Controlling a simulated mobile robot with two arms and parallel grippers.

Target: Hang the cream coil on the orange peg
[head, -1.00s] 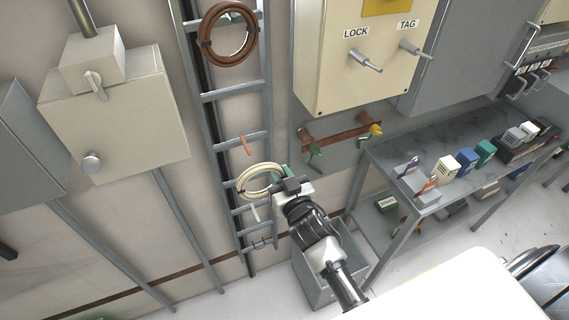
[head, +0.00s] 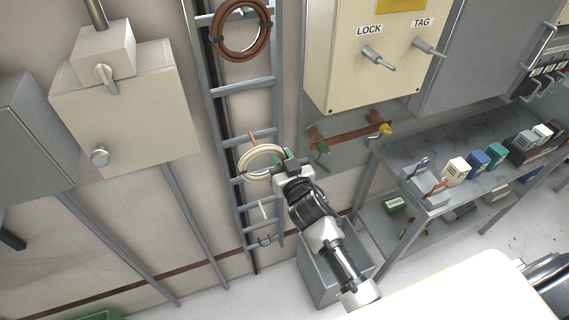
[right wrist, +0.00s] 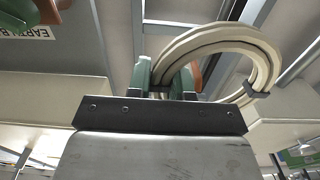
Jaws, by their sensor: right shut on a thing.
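The cream coil (head: 246,163) is held in front of the grey wall ladder in the head view. My right gripper (head: 285,163) is shut on the coil's right side. In the right wrist view the coil (right wrist: 262,62) arches up and right from between the green fingertips (right wrist: 165,78). The orange peg (head: 254,138) shows in the head view just above the coil's upper rim, its lower part hidden near the coil. In the right wrist view an orange-brown part (right wrist: 196,75) shows behind the fingers. I cannot tell whether coil and peg touch. My left gripper is not in view.
A brown coil (head: 241,30) hangs higher on the ladder (head: 247,86). A white peg (head: 264,209) and a dark hook (head: 265,240) are lower. A copper bar with green and yellow clamps (head: 352,135) is to the right. A grey bin (head: 318,275) stands below my arm.

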